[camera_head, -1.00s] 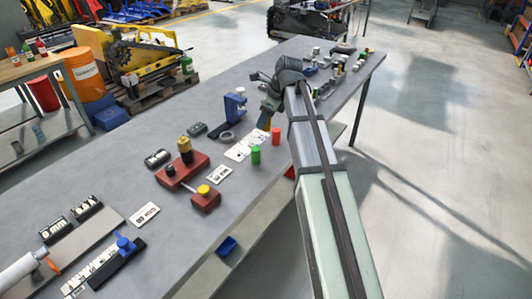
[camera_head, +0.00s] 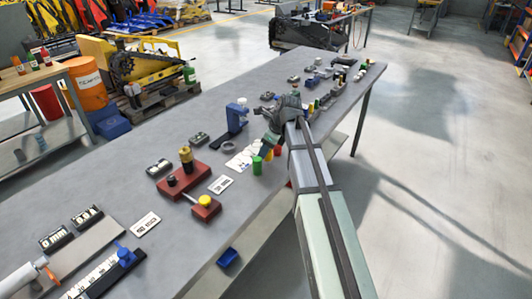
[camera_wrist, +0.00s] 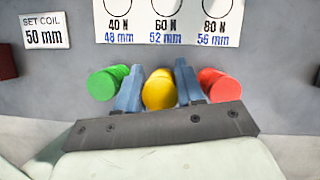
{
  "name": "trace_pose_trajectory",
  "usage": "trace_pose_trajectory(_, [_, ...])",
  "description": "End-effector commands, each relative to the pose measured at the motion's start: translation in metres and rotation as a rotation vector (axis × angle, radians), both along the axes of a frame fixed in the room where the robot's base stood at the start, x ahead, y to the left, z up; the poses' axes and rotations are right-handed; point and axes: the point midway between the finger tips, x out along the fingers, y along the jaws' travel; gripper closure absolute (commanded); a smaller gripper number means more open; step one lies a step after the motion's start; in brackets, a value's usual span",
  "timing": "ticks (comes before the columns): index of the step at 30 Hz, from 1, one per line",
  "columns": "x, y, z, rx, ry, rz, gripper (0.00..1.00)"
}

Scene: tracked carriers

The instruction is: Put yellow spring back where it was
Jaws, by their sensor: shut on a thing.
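The yellow spring (camera_wrist: 158,92) looks like a short smooth cylinder and sits between the blue fingers of my gripper (camera_wrist: 156,76) in the wrist view. My gripper is shut on it. A green cylinder (camera_wrist: 104,84) is just left of the fingers and a red cylinder (camera_wrist: 220,84) just right, with the yellow one in line between them. In the head view my gripper (camera_head: 268,148) is low over the bench beside the green cylinder (camera_head: 257,166). The red one is mostly hidden there by my arm. I cannot tell whether the yellow spring touches the bench.
A white card (camera_wrist: 168,22) with circles marked 40 N, 60 N and 80 N lies beyond the fingers. A "SET COIL 50 mm" card (camera_wrist: 45,30) is at left. A red fixture (camera_head: 182,177) and a blue clamp (camera_head: 236,115) stand on the grey bench (camera_head: 180,235).

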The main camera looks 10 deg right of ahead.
Motion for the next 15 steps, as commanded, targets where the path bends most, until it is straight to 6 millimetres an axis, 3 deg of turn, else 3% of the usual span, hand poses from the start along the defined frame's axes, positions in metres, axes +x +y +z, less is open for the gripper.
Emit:
trace_pose_trajectory(4, [-0.001,0.000,-0.015,0.000,0.002,0.000,0.99])
trace_pose_trajectory(15, [0.000,0.000,-0.018,0.000,0.000,0.000,0.99])
